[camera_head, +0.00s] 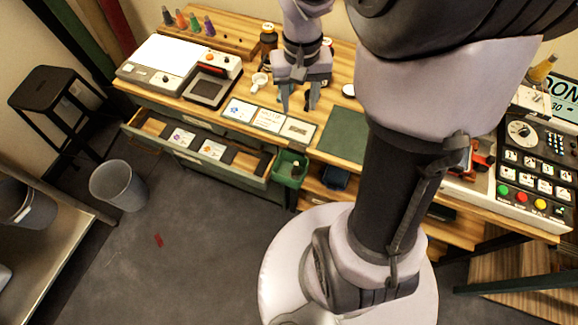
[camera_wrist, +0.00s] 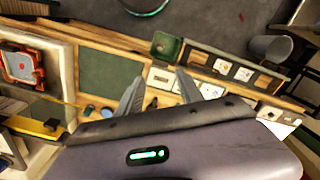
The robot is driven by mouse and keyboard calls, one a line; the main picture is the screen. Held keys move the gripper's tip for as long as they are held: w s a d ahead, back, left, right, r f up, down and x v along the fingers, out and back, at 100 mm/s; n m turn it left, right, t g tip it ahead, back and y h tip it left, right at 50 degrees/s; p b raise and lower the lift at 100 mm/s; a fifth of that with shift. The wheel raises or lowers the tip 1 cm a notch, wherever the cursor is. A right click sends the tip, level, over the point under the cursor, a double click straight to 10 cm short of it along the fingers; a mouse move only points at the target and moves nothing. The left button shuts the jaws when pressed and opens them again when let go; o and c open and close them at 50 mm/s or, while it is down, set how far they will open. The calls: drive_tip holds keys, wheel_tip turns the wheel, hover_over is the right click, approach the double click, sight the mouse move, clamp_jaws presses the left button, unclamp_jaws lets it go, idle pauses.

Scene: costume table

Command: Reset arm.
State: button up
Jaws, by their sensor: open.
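My gripper (camera_head: 298,98) is above the wooden costume table (camera_head: 345,62), over its back middle part. Its two fingers are apart with nothing between them. In the wrist view my gripper (camera_wrist: 160,95) also shows open and empty, with the table top beyond the fingertips. A row of white cards (camera_head: 268,120) lies on the table in front of the gripper. A green mat (camera_head: 345,134) lies to the right of the cards. My arm hides part of the table's right half.
A drawer (camera_head: 225,157) stands open at the table's front, with cards inside. A green bin (camera_head: 290,168) hangs beside it. A white machine (camera_head: 165,65) stands at left and a button panel (camera_head: 540,165) at right. A grey bucket (camera_head: 118,185) and black stool (camera_head: 62,105) stand on the floor.

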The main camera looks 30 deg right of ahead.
idle(0.3)
drive_tip(key=s+a+r+t+y+b, duration=0.2)
drive_tip(key=s+a+r+t+b, duration=0.2)
drive_tip(key=s+a+r, duration=0.3)
drive_tip(key=s+a+t, duration=0.1)
drive_tip(key=s+a, duration=0.3)
drive_tip(key=a, duration=0.3)
drive_tip(key=shift+a+t+b, duration=0.3)
drive_tip(key=shift+t, duration=0.1)
drive_tip(key=shift+s, duration=0.1)
